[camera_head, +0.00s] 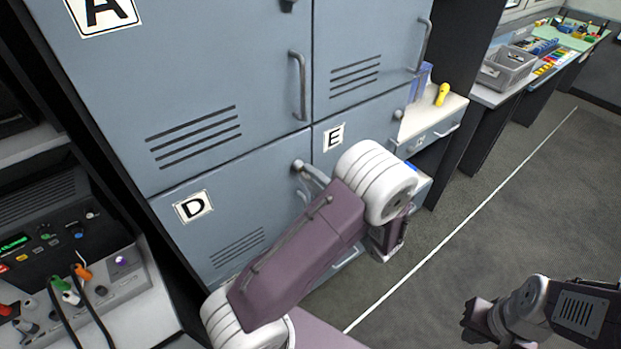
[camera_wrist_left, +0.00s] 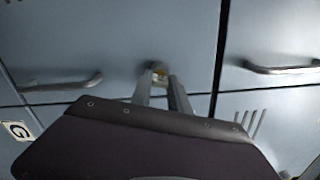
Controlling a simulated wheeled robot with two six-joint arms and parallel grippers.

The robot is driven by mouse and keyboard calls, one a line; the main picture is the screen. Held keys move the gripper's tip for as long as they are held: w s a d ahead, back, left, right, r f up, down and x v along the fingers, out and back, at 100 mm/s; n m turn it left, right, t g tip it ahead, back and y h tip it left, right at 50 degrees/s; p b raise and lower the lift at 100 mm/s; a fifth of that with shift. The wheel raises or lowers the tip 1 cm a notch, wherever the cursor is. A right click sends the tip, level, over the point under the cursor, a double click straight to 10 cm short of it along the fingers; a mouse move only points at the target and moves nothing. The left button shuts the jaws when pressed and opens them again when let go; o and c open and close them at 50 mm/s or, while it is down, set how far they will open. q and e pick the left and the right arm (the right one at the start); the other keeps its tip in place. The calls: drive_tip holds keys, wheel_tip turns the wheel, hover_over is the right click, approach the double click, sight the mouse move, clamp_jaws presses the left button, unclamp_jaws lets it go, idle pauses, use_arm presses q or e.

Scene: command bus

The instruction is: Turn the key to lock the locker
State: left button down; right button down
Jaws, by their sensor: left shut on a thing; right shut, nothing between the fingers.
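My left gripper (camera_wrist_left: 162,88) is shut on a small yellowish piece, seemingly the key (camera_wrist_left: 159,72), at the face of a grey-blue locker door (camera_wrist_left: 120,35). The fingers hide most of the key, so I cannot tell how far it is turned. In the head view my left arm crosses in front of the lockers (camera_head: 215,75) and largely hides its gripper and the lock. My right gripper (camera_head: 478,318) is shut and empty, low at the right over the floor, well away from the lockers.
Bar handles stick out from the doors, one left of my left gripper (camera_wrist_left: 62,84) and one at its right (camera_wrist_left: 285,69). A control panel with cables (camera_head: 65,240) stands at the left. A yellow object (camera_head: 442,94) lies on a white shelf. The floor at right is clear.

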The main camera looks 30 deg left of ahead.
use_arm(q)
drive_tip(key=n+b, duration=0.3)
drive_tip(key=b, duration=0.1)
idle(0.8)
drive_tip(key=shift+d, duration=0.2)
